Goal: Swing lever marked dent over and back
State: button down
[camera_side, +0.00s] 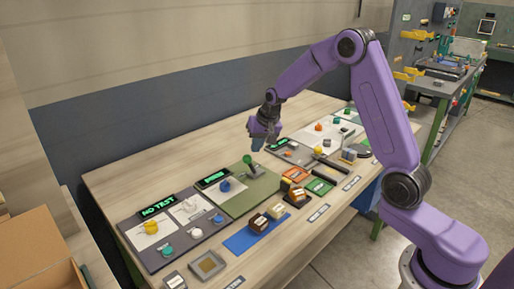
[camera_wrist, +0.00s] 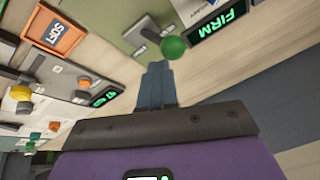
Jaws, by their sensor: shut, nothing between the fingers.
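A lever with a green ball knob (camera_side: 247,159) stands on the green panel (camera_side: 262,196) near the middle of the table. My gripper (camera_side: 257,147) is shut and empty, above and slightly right of the knob in the side view. Its blue-grey fingers (camera_wrist: 158,70) lie together in the wrist view. I cannot tell whether they touch the knob. I cannot read the word "dent" on any label.
A display reading FIRM (camera_wrist: 222,22) is beside the knob. A NO TEST display (camera_side: 158,205) tops the left panel, which has several coloured knobs. An orange SOFT tile (camera_wrist: 57,30) lies nearby. Bare table runs along the back.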

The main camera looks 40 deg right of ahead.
jog(key=shift+r, duration=0.2)
jog(key=s+v, duration=0.1)
jog(key=v, duration=1.2)
jog(key=shift+a+f, duration=0.1)
dwell(0.3)
jog(key=s+a+f+n+g+y, duration=0.1)
jog(key=s+a+f+n+g, duration=0.15)
jog(key=s+a+n, duration=0.95)
jog(key=s+f+n+g, duration=0.1)
jog(key=s+f+n, duration=0.1)
jog(key=s, duration=1)
jog(key=s+d+f+n, duration=0.1)
jog(key=s+f+n, duration=0.1)
jog(key=s, duration=1)
jog(key=shift+s+d+n+g+h, duration=0.15)
jog(key=shift+n+g+h, duration=0.2)
jog(key=shift+n, duration=0.55)
